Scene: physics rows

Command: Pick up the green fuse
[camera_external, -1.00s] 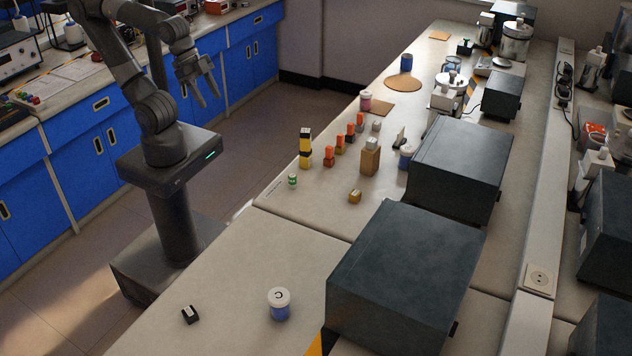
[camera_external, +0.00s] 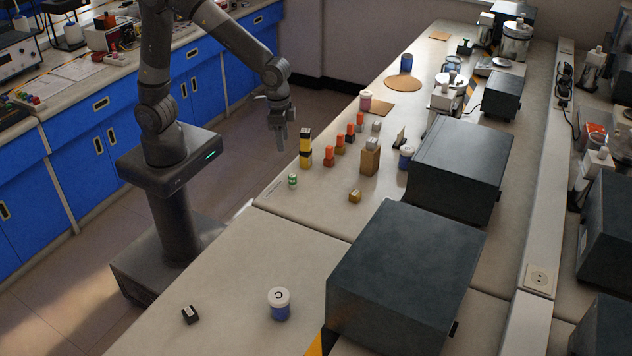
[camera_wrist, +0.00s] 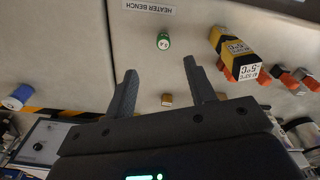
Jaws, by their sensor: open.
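The green fuse (camera_external: 292,181) is a small green cylinder with a pale top, standing upright near the bench's left edge. In the wrist view the green fuse (camera_wrist: 163,42) shows its pale, marked top beyond and roughly between the fingertips. My gripper (camera_external: 282,147) hangs pointing down above and a little left of the fuse in the outside view, apart from it. In the wrist view my gripper (camera_wrist: 160,69) has its two dark fingers spread with nothing held between them.
A tall yellow-and-black block (camera_external: 305,148) stands close behind the fuse, with several orange-topped pieces (camera_external: 328,157) beyond it. A small brass-coloured block (camera_external: 355,196) lies to the right. Dark box-shaped equipment (camera_external: 460,165) stands further right. The bench in front of the fuse is clear.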

